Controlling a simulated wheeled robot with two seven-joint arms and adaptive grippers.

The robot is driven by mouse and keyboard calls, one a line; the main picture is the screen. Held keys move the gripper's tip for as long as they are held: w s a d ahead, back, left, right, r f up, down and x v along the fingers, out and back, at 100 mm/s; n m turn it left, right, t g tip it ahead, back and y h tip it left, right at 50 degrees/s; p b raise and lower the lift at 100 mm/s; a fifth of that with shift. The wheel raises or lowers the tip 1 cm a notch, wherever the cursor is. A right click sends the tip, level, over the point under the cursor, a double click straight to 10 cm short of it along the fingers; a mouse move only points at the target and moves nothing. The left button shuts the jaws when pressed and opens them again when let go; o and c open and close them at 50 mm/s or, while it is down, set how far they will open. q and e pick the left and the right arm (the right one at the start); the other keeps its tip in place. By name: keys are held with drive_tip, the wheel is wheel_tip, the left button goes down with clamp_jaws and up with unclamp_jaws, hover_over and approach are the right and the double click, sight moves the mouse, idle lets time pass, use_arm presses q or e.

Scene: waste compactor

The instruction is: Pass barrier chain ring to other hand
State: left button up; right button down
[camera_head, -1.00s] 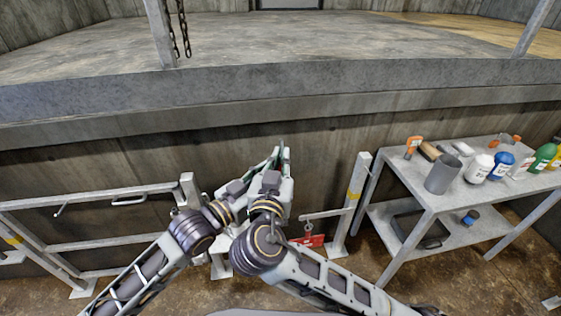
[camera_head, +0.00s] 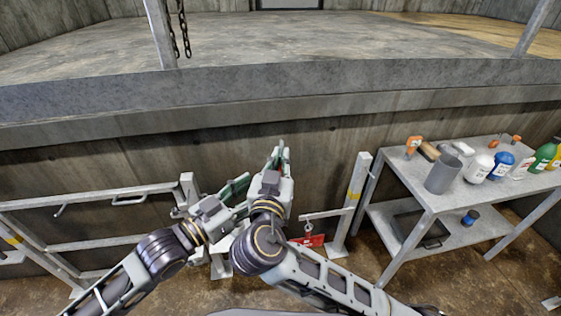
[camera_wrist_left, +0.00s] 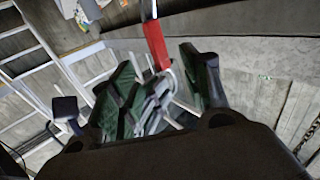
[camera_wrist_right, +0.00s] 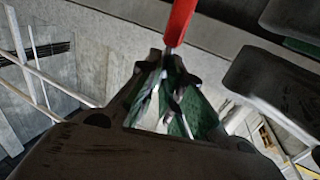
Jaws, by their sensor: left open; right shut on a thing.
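The chain piece shows red (camera_wrist_left: 156,45) in the left wrist view, with a pale curved ring part (camera_wrist_left: 173,82) below it. The red part (camera_wrist_right: 180,20) also shows at the top of the right wrist view. My right gripper (camera_head: 280,152) is shut on the ring, which its fingers (camera_wrist_right: 172,95) largely hide. My left gripper (camera_head: 240,190) is open, lower and to the left of the right one. In the left wrist view its green-padded fingers (camera_wrist_left: 163,85) stand apart on either side of the ring area; contact cannot be told.
A grey table (camera_head: 465,197) with bottles and a grey cup (camera_head: 442,175) stands at right. A metal railing (camera_head: 110,190) is at left, and a post (camera_head: 350,200) at right. A concrete ledge (camera_head: 330,85) runs behind the grippers.

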use_arm(q)
drive_tip(key=shift+v, duration=1.05)
